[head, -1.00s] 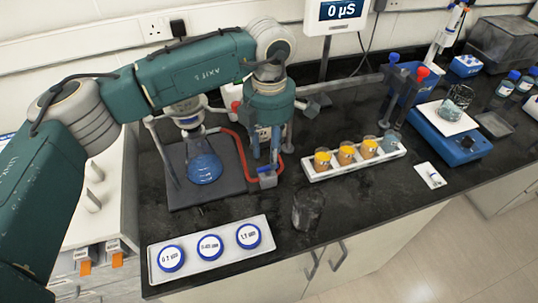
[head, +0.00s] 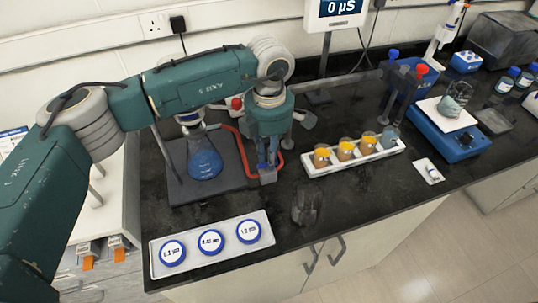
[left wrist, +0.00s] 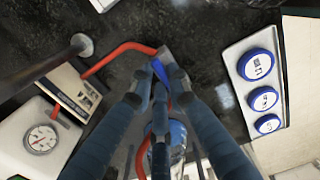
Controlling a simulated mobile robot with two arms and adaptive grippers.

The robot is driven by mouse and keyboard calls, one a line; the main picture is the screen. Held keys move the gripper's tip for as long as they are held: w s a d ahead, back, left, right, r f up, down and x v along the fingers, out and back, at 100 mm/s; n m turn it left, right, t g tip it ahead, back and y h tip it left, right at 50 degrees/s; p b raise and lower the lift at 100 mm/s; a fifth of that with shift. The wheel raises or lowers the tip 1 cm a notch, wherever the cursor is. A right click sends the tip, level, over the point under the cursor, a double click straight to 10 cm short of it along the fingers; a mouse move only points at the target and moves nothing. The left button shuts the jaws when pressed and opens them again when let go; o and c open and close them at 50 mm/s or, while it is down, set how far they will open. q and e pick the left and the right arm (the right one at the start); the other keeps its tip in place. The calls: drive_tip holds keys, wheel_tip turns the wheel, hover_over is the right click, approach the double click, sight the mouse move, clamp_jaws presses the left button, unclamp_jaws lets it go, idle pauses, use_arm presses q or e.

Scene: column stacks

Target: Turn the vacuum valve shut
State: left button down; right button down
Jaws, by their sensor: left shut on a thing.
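The vacuum valve (head: 267,176) is a small grey block with a blue lever, set in the red tubing in front of the filter flask (head: 206,164). My left gripper (head: 264,163) points down onto it from above. In the left wrist view the blue lever (left wrist: 158,71) sits between the fingertips of my left gripper (left wrist: 157,83), which is shut on it. The fingers hide part of the valve body, so the lever's exact angle is hard to read. My right gripper is not in view.
Red tubing (head: 239,143) runs close around the valve. A tray of labelled blue discs (head: 262,240) lies at the front edge, with a clear beaker (head: 305,205) to its right. A white rack (head: 318,172) of orange-filled vials stands further right. A gauge unit (left wrist: 40,138) is nearby.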

use_arm(q)
drive_tip(key=m+b, duration=0.2)
drive_tip(key=b, duration=0.1)
drive_tip(key=shift+f, duration=0.2)
drive_tip(key=shift+d+r+m+b, duration=0.1)
drive_tip(key=shift+r+m+b, duration=0.1)
drive_tip(key=shift+m+b, duration=0.2)
drive_tip(key=shift+r, duration=0.1)
drive_tip(key=c, duration=1.7)
unclamp_jaws()
drive_tip(key=shift+o, duration=0.2)
drive_tip(key=shift+r, duration=0.15)
wheel_tip(320, 180, up, 12)
